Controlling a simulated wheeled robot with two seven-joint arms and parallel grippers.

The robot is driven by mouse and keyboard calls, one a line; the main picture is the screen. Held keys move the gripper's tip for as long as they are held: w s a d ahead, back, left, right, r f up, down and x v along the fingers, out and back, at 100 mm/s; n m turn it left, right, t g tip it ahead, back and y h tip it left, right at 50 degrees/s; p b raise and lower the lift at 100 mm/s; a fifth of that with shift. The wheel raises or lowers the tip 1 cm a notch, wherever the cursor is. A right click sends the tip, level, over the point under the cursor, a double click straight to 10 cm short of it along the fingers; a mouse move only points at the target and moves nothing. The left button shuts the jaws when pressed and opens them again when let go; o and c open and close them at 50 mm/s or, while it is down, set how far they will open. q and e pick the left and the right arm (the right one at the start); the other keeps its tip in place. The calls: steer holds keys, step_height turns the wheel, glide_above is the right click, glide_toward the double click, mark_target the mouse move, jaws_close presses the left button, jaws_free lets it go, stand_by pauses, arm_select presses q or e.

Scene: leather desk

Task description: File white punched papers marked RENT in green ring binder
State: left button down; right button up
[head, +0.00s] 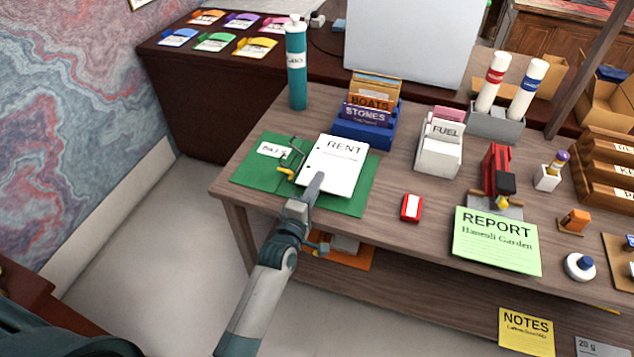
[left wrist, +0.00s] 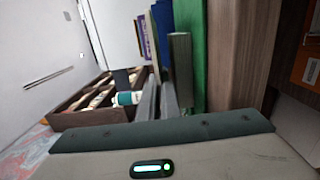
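The green ring binder (head: 257,172) lies open on the near left of the desk, with a white label on its left cover. Its metal rings stand up near the middle, with a yellow lever. The white RENT papers (head: 342,165) lie over its right half, to the right of the rings. My left gripper (head: 318,182) is at the papers' near left part, fingers pointing away. In the left wrist view its fingers (left wrist: 158,98) are close together, just above a grey slab and the green binder (left wrist: 192,45). I see nothing clearly held. My right gripper is out of view.
A blue rack (head: 365,134) with STONES and BOATS cards and a teal bottle (head: 297,70) stand behind the binder. A white FUEL holder (head: 438,155), a red box (head: 411,208) and a green REPORT sheet (head: 496,240) are to the right. Some desk is bare around the red box.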

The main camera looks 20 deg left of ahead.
arm_select(q)
steer(key=shift+f+b, duration=0.3)
steer(key=shift+f, duration=0.2)
stand_by(0.4)
steer(key=c, duration=1.9)
jaws_free()
steer(key=shift+s, duration=0.1)
